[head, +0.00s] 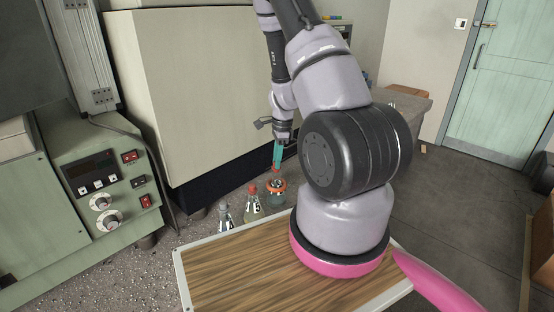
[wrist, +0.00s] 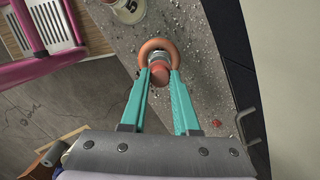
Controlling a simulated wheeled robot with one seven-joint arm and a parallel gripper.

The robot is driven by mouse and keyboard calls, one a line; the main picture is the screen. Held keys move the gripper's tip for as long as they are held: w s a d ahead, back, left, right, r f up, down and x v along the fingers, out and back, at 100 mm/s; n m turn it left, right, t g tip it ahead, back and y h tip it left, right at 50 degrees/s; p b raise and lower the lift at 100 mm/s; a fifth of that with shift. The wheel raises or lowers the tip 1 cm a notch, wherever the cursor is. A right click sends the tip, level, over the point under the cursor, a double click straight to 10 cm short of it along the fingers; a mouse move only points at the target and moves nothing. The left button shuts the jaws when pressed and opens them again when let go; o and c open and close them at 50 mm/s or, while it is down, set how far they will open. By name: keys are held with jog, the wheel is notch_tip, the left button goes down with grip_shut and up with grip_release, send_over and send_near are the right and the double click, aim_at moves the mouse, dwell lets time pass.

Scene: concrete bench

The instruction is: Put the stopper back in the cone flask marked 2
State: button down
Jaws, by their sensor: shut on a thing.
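My gripper (head: 276,165) points down with its teal fingers shut on a red stopper (wrist: 158,73). Below the stopper is a cone flask with an orange ring around its neck (head: 276,186); this ring also shows in the wrist view (wrist: 159,48). The stopper is over or close to that flask's mouth; I cannot tell whether it touches. A second cone flask (head: 253,204) with a red top stands left of it. A third cone flask (head: 225,217) with a greyish top stands further left. I cannot read the marks surely enough to say which is 2.
The flasks stand in a row on the speckled concrete bench (head: 100,268). A green control unit (head: 100,185) is at the left, and a large beige cabinet (head: 190,90) rises close behind the flasks. A wood-topped tray (head: 250,270) with a pale rim is in front.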

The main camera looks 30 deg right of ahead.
jog(key=shift+f, duration=0.25)
jog(key=shift+f, duration=0.5)
jog(key=shift+f, duration=0.2)
jog(key=shift+f, duration=0.3)
dwell(0.4)
grip_release()
dwell(0.4)
